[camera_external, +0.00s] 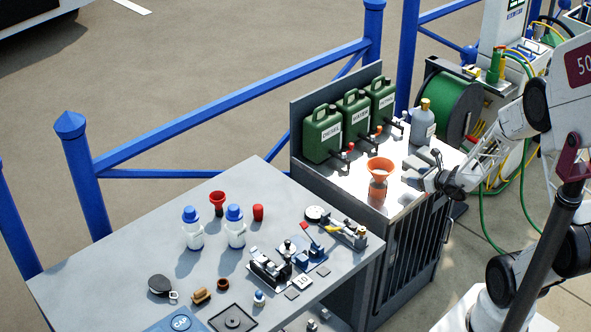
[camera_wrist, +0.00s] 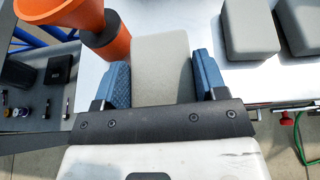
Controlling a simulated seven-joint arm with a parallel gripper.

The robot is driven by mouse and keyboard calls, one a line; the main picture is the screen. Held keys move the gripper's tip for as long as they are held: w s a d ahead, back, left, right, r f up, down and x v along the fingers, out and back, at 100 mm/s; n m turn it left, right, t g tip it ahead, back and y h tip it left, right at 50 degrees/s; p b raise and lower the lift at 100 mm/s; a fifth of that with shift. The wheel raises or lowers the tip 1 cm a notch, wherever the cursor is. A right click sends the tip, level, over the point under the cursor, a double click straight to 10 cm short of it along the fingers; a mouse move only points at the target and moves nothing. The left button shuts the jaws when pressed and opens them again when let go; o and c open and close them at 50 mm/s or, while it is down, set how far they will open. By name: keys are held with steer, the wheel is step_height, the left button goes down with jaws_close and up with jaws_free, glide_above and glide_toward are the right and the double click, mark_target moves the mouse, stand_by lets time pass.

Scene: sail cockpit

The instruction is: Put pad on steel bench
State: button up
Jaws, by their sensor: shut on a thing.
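The pad (camera_wrist: 160,62) is a light grey block between the two blue fingers of my gripper (camera_wrist: 160,85) in the wrist view. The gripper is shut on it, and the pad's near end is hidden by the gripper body. In the external view my gripper (camera_external: 424,182) is low over the right front part of the steel bench (camera_external: 400,203), a bright metal top on a dark slatted cabinet. The bench top (camera_wrist: 205,22) also shows around the pad in the wrist view. I cannot tell whether the pad touches the bench.
An orange funnel (camera_external: 380,168) stands close left of my gripper. Two similar grey blocks (camera_wrist: 250,33) (camera_wrist: 299,25) lie to the right in the wrist view. Green cans (camera_external: 322,135) and a grey bottle (camera_external: 423,124) stand behind. A cluttered grey table (camera_external: 130,250) adjoins at left.

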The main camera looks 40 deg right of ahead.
steer(key=w+d, duration=0.1)
steer(key=w, duration=0.1)
steer(key=w+d, duration=0.1)
steer(key=w, duration=0.2)
steer(key=w+d+f, duration=0.1)
steer(key=w, duration=0.2)
steer(key=shift+w+d, duration=0.15)
steer(key=shift+w, duration=0.05)
steer(key=shift+f, duration=1.65)
steer(key=shift+f, duration=0.15)
steer(key=o, duration=0.6)
steer(key=shift+v, duration=3.85)
